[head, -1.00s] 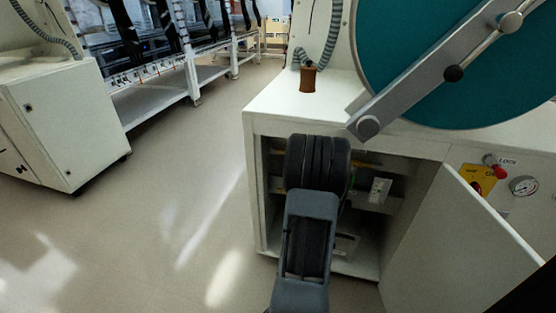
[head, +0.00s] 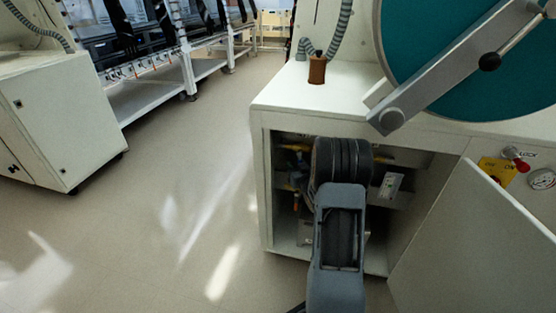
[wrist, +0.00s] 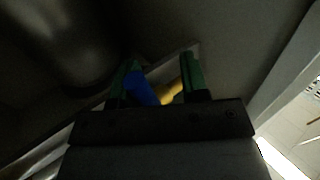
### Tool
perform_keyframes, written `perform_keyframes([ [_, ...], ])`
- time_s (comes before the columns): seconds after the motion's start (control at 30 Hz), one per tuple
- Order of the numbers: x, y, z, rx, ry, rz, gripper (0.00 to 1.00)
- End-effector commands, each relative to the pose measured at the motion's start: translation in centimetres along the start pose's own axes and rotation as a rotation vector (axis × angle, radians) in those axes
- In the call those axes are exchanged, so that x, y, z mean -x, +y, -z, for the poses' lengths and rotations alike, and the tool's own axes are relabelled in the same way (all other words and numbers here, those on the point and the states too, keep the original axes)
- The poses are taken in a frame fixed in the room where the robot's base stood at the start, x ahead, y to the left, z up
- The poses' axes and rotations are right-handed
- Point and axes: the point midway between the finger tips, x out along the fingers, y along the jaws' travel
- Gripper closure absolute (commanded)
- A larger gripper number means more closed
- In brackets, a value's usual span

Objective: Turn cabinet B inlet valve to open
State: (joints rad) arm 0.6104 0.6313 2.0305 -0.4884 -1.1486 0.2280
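The open lower cabinet (head: 262,185) of a white glovebox stands in the head view, and my arm reaches into it. My gripper is hidden there behind my arm. In the wrist view my gripper (wrist: 161,66) shows two green fingers, open and apart. A blue piece (wrist: 140,87), perhaps a valve handle, shows between the fingers, close to the left one. A yellow piece (wrist: 171,95) lies just right of it. I cannot tell whether a finger touches the blue piece. No label or B marking is readable, and the valve body is not clear in the dark.
The cabinet door (head: 465,250) is swung open on the right. A yellow panel with a red knob (head: 499,169) is beyond it. A round teal port cover (head: 450,60) and a brown item (head: 317,70) are above. Another white cabinet (head: 65,120) stands left, with clear floor between.

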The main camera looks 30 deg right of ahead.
Motion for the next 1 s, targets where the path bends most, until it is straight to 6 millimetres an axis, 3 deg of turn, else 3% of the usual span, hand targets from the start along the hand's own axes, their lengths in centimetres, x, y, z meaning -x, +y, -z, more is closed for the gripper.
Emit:
perform_keyframes([
  [0.67,14.1,0.4,0.5,0.007,-0.01,-0.012,0.59],
  [0.7,13.2,-0.2,1.8,0.029,-0.04,-0.006,0.59],
  [1.0,11.2,-2.8,6.0,0.112,-0.281,-0.032,0.59],
])
